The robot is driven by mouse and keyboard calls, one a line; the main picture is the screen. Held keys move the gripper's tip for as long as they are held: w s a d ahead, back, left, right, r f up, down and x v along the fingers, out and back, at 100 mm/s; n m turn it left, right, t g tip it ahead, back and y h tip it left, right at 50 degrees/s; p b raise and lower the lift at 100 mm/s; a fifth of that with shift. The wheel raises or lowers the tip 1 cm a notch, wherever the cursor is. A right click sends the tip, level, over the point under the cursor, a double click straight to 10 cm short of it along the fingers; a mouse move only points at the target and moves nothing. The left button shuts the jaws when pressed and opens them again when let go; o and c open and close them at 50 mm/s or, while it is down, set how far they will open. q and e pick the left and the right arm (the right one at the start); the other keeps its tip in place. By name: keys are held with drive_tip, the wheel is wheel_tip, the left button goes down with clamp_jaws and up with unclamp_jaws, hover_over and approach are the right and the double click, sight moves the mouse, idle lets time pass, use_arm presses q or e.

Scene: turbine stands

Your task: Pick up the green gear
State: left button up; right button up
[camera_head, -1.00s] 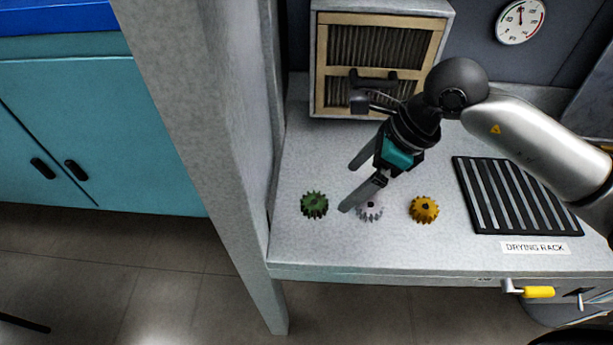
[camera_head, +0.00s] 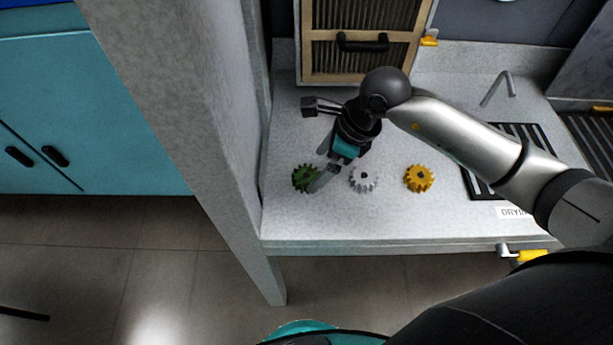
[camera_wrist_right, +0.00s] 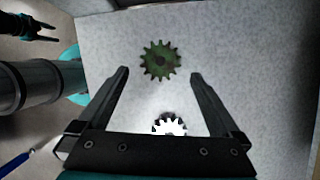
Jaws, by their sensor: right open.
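The green gear (camera_head: 304,178) lies flat on the grey bench top, at the left of a row of gears. My right gripper (camera_head: 319,168) is open and empty, with its fingers pointing down toward the green gear in the head view; one finger partly overlaps the gear's right edge there. In the right wrist view the green gear (camera_wrist_right: 160,61) sits just beyond the fingertips of the right gripper (camera_wrist_right: 160,75), about midway between them. In the right wrist view a dark gripper (camera_wrist_right: 40,31), apparently my left one, shows at the top left; its jaw state is unclear.
A white gear (camera_head: 364,180) lies right of the green one, close to my right gripper. A yellow gear (camera_head: 419,178) lies farther right. A grey post (camera_head: 190,130) stands left of the bench. A framed filter box (camera_head: 357,60) stands behind. The slatted drying rack (camera_head: 477,188) is partly hidden.

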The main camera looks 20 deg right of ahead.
sight(308, 175)
drive_tip(key=x, duration=0.4)
drive_tip(key=shift+w+a+f, duration=0.2)
drive_tip(key=shift+a, duration=0.15)
clamp_jaws()
idle(0.5)
drive_tip(key=shift+r, duration=0.1)
